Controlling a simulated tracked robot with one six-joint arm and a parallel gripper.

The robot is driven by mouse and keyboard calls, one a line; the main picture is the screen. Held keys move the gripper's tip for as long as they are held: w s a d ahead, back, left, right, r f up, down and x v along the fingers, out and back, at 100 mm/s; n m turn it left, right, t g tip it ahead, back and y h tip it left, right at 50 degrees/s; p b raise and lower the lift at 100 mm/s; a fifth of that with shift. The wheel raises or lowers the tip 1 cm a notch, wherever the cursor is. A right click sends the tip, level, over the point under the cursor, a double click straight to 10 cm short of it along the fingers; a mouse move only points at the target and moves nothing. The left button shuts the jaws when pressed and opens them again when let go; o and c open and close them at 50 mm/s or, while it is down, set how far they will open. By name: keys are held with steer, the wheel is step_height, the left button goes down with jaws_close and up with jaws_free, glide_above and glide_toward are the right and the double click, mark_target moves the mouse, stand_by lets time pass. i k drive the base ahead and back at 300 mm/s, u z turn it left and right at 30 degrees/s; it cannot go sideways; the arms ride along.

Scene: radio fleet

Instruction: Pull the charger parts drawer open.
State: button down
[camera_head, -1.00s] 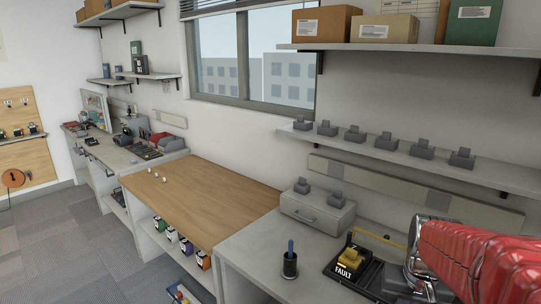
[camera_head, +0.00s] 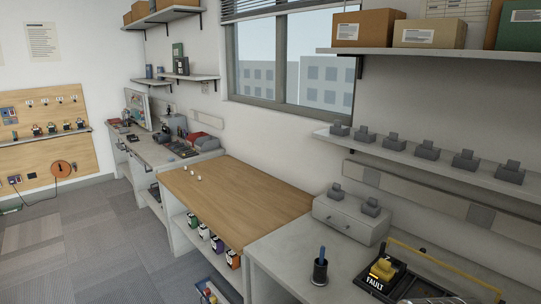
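A light grey box unit (camera_head: 350,219) stands at the back of the right-hand grey bench, against the wall. Its front looks closed and carries small dark marks that may be a handle. Two small grey chargers (camera_head: 371,206) sit on its top. No label is readable, so I cannot tell for sure that it is the charger parts drawer.
A dark cup with a blue tool (camera_head: 320,267) and a black FAULT tray (camera_head: 382,283) with a yellow handle stand on the bench's front part. A wall shelf (camera_head: 410,156) with several chargers hangs above. The wooden bench top (camera_head: 235,196) is mostly clear.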

mark_target(357, 231)
steer(key=k, duration=0.65)
steer(key=u, duration=0.55)
steer(key=i, duration=1.1)
steer(key=u, duration=0.9)
steer(key=i, duration=0.95)
steer(key=u, duration=0.1)
